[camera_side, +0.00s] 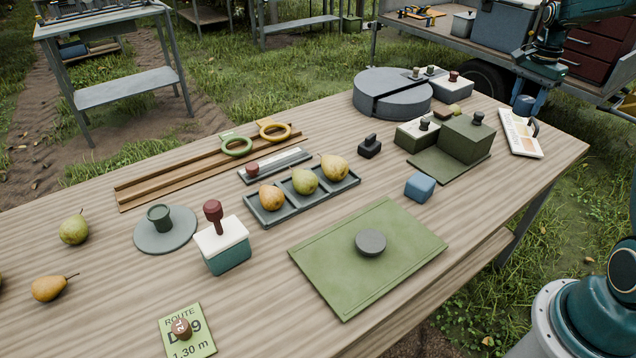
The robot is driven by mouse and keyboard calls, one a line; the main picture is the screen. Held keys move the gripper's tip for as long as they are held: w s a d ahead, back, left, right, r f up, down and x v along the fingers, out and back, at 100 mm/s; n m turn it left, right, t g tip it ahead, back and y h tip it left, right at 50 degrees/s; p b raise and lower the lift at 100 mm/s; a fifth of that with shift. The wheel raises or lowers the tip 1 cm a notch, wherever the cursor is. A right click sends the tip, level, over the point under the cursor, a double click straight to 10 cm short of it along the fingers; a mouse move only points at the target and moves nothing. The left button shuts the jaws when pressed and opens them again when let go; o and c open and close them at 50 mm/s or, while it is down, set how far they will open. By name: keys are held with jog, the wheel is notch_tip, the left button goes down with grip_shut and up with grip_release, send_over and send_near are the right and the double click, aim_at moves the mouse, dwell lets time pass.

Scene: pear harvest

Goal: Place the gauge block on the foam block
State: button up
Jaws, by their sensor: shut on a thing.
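My gripper (532,98) is at the upper right, pointing down by the table's far right end. It is shut on a small dark blue-grey piece (523,105), partly hidden; I cannot tell for sure that this is the gauge block. No block is plainly marked as foam. A plain blue block (420,187) with soft edges sits right of the pear tray. A larger olive block (467,139) with a dark knob stands on a green base behind it. A teal block with a white top (224,245) and a red knob stands at front left.
The pear tray (268,216) holds three pears. A green mat (330,268) bears a dark disc (370,242). A round grey stand (392,90), a pale chart (521,132) and a small dark knobbed block (370,147) stand farther back. The table's front right is clear.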

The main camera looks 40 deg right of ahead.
jog(key=w+a+r+n, duration=0.1)
jog(key=w+a, duration=0.2)
jog(key=a, duration=0.3)
jog(key=w+a+r, duration=0.2)
jog(key=w+a, duration=0.1)
jog(key=a, duration=0.4)
jog(key=r+n, duration=0.1)
jog(key=r, duration=0.1)
send_over(422, 180)
jog(key=shift+f, duration=0.25)
jog(key=shift+f, duration=0.15)
notch_tip(422, 180, down, 20)
jog(key=shift+r, duration=0.1)
jog(key=o, duration=1)
